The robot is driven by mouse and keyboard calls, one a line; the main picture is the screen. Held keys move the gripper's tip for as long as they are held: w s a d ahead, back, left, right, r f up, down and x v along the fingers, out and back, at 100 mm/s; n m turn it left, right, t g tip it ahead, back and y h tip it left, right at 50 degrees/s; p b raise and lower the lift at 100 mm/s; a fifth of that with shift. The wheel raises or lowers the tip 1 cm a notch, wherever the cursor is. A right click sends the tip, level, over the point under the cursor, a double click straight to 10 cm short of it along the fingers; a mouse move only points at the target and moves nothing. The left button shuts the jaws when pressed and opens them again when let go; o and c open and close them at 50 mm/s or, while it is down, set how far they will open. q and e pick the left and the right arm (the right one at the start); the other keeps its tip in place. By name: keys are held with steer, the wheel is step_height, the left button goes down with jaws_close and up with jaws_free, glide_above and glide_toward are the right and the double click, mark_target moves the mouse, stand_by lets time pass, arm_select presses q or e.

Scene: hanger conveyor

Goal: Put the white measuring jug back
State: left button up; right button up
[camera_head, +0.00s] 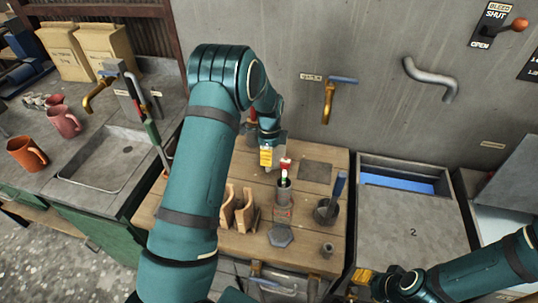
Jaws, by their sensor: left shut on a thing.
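My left gripper (268,156) is over the back of the wooden worktop (262,246), with a yellow fingertip pointing down. It is shut on a pale thing (280,151) that fits the white measuring jug; its shape is mostly hidden by the gripper and arm. I see no other white jug. My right gripper (368,278) is low at the front right, by the worktop's corner; its opening is unclear.
A dark cylinder (283,191) with a red-and-white-topped item stands just in front of the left gripper. Nearby are wooden holders (237,210), a dark pot (325,211) and a dark square patch (316,172). A sink (103,160) and mugs (64,122) lie left; a numbered bin (413,215) right.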

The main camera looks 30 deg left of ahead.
arm_select(q)
steer(key=o, duration=1.3)
steer(key=shift+f, duration=0.15)
steer(key=shift+c, duration=0.2)
step_height(320, 180, up, 12)
steer(key=shift+w+a+r, duration=0.15)
steer(key=shift+w+r, duration=0.05)
steer(key=shift+w, duration=0.15)
steer(key=shift+s+f, duration=0.1)
